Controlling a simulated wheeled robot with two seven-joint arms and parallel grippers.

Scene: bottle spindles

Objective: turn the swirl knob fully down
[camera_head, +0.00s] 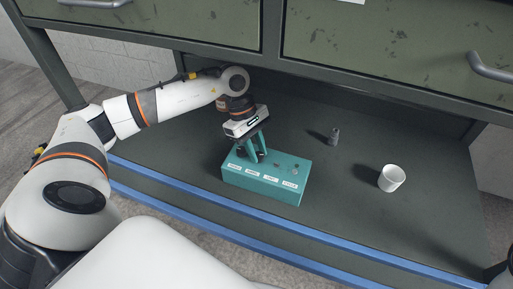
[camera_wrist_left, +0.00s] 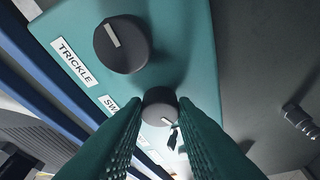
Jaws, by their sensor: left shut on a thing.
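A teal control box (camera_head: 262,192) with a row of white labels and knobs stands on the shelf. In the left wrist view, the swirl knob (camera_wrist_left: 160,101) is a dark round knob beside a partly covered label starting "SW" (camera_wrist_left: 108,104). My left gripper (camera_head: 253,155) reaches down onto the box from above and is shut on this knob, one finger on each side.
A white cup (camera_head: 391,178) and a small grey object (camera_head: 334,136) stand on the shelf (camera_head: 345,205) right of the box. A blue edge (camera_head: 290,238) runs along the front. Drawers with handles (camera_head: 490,68) hang above. The shelf between box and cup is clear.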

